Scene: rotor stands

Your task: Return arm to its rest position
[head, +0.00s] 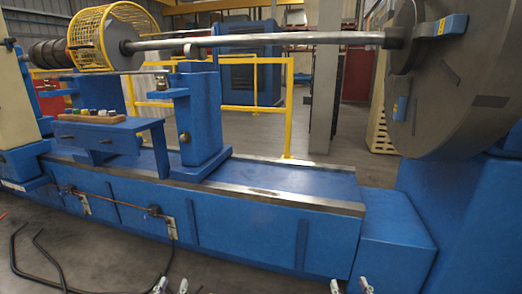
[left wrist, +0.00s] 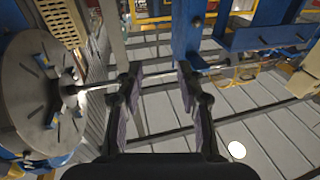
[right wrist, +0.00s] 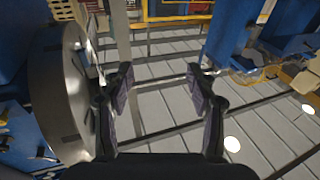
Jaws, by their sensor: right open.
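My left gripper (head: 172,286) shows only its fingertips at the bottom edge of the head view. In the left wrist view (left wrist: 158,85) its two dark fingers stand apart with nothing between them. My right gripper (head: 350,287) also shows only its tips at the bottom edge, further right. In the right wrist view (right wrist: 160,85) its fingers are spread and empty. Both grippers are in front of the blue machine bed (head: 250,222) and touch nothing that I can see. Most of both arms is out of the head view.
A long steel shaft (head: 270,41) runs above the bed to a large grey disc (head: 455,85) at right. A yellow cage (head: 105,35) surrounds the shaft at left. A blue shelf (head: 105,130) holds several small coloured items. Black cables (head: 38,262) lie on the floor at lower left.

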